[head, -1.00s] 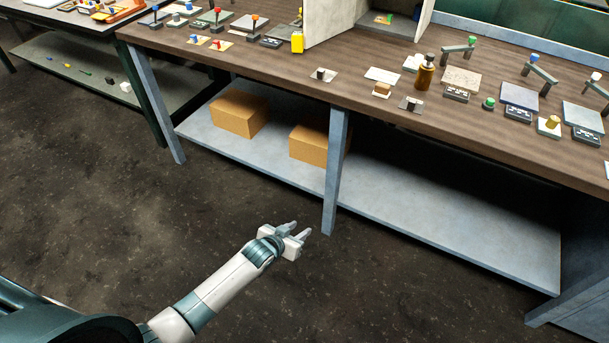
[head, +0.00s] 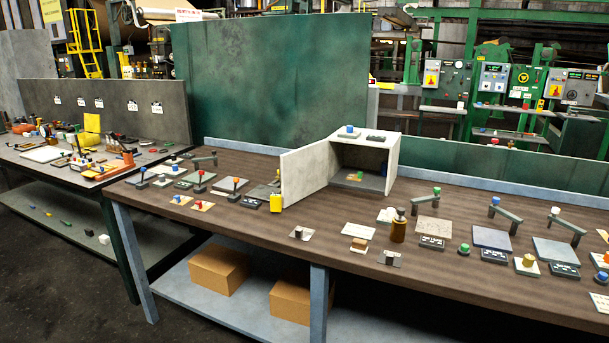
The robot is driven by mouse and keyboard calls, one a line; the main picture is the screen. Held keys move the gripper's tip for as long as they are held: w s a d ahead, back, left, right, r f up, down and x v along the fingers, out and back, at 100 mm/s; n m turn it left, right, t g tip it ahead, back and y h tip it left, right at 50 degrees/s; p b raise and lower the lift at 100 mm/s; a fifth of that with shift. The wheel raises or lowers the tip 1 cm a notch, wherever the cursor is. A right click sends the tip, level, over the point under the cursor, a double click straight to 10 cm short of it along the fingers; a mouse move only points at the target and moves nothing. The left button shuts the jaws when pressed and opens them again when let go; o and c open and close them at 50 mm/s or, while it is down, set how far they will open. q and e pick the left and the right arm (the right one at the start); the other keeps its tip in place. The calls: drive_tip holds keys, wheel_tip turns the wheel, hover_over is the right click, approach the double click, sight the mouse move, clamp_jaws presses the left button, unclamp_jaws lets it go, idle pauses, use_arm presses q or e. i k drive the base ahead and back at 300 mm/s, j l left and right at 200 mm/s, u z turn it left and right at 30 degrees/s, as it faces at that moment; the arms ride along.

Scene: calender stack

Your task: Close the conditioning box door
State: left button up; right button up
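The conditioning box (head: 393,165) is a white, open-fronted box on the brown workbench. Its door (head: 306,173) is a pale flat panel standing wide open, swung out to the left of the opening. Inside the box, small green and red pieces (head: 357,176) show on the floor. A blue-knobbed piece (head: 349,131) and a dark, flat block (head: 375,138) are on its top. Neither of my grippers is in view.
A brown bottle (head: 398,226) and several small fixtures stand to the right. Bare bench (head: 330,212) lies in front of the box. Cardboard boxes (head: 219,268) sit on the shelf below.

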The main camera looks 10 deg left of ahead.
sight(303, 170)
drive_tip(key=i+j+z, duration=0.1)
drive_tip(key=z, duration=0.4)
drive_tip(key=i+j+z, duration=0.1)
drive_tip(key=j+z, duration=0.15)
drive_tip(key=j, duration=0.25)
drive_tip(key=j+z, duration=0.25)
drive_tip(key=j, duration=0.2)
drive_tip(key=j+z, duration=0.35)
drive_tip(key=j, duration=3.85)
drive_tip(key=k+l+z, duration=0.1)
drive_tip(key=l, duration=0.2)
drive_tip(key=k+l+z, duration=0.1)
drive_tip(key=k+l, duration=0.1)
drive_tip(key=l, duration=0.05)
